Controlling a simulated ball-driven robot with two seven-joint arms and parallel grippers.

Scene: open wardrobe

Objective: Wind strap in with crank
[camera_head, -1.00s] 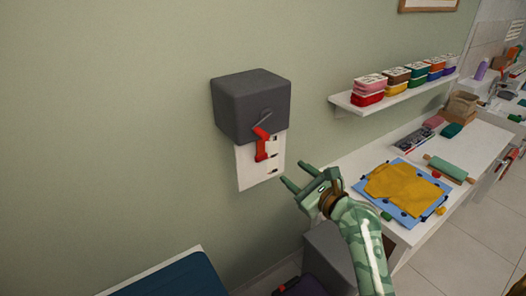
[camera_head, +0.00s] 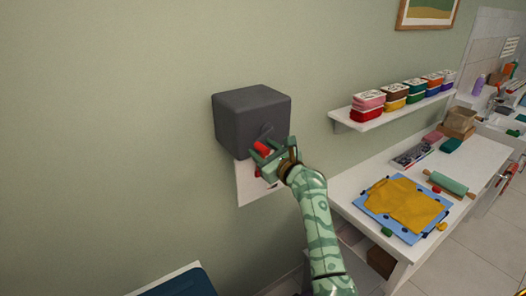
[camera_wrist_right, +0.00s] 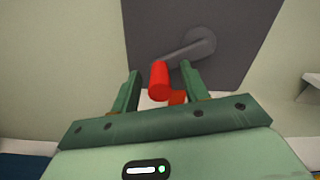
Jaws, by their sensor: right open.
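A dark grey box (camera_head: 245,115) is fixed to the green wall, with a crank on its front. The crank's grey arm (camera_wrist_right: 185,52) ends in a red handle (camera_wrist_right: 159,80), which also shows in the head view (camera_head: 262,147). My right gripper (camera_head: 262,157) is at the handle. In the right wrist view its open fingers (camera_wrist_right: 160,82) stand on either side of the red handle, with gaps visible. A second red piece (camera_wrist_right: 177,97) shows just below the handle. A white panel (camera_head: 246,185) hangs below the box, partly hidden by my gripper. My left gripper is out of view.
A white table (camera_head: 345,190) at the right holds dough on a blue mat (camera_head: 365,203) and a rolling pin (camera_head: 450,182). A shelf (camera_head: 350,122) with several coloured tubs is above it. A dark blue surface (camera_head: 180,285) is at the bottom left.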

